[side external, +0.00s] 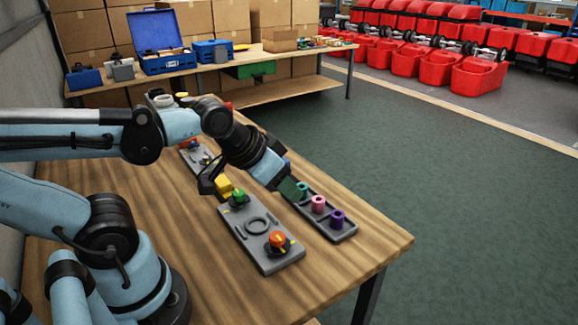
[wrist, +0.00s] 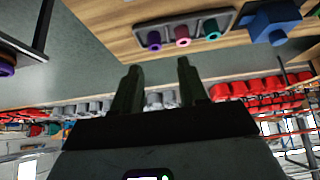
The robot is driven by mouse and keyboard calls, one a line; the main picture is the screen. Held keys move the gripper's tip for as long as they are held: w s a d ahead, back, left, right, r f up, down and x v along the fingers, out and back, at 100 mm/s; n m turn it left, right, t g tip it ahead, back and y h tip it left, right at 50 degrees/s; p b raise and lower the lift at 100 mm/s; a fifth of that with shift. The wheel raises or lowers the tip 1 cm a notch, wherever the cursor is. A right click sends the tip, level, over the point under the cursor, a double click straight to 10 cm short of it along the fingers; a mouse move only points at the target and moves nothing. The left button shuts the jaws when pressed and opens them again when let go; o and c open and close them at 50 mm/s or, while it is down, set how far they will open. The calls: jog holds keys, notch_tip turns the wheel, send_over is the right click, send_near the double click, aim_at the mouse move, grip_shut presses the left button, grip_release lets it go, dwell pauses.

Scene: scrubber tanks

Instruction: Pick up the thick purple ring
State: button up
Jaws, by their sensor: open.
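A thick purple ring (side external: 337,217) stands at the near end of a dark grey tray (side external: 346,233) on the wooden table. A pink ring (side external: 318,203) and a teal ring (side external: 303,189) stand beside it in a row. In the wrist view the purple ring (wrist: 154,40) is at the top, left of the pink and teal ones. My gripper (side external: 290,188) is above the far part of the tray, near the teal ring and apart from the purple one. In the wrist view my gripper (wrist: 158,66) is open, with nothing between its fingers.
A grey board (side external: 262,242) with a green knob (side external: 238,196) and an orange-red knob (side external: 278,241) lies left of the tray. A blue block (wrist: 272,22) sits near the tray in the wrist view. The table's near right corner is clear.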

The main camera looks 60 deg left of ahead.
jog(key=o, duration=0.4)
jog(key=shift+c, duration=0.2)
jog(key=n+g, duration=0.7)
send_over(337, 215)
jog(key=shift+f, duration=6.15)
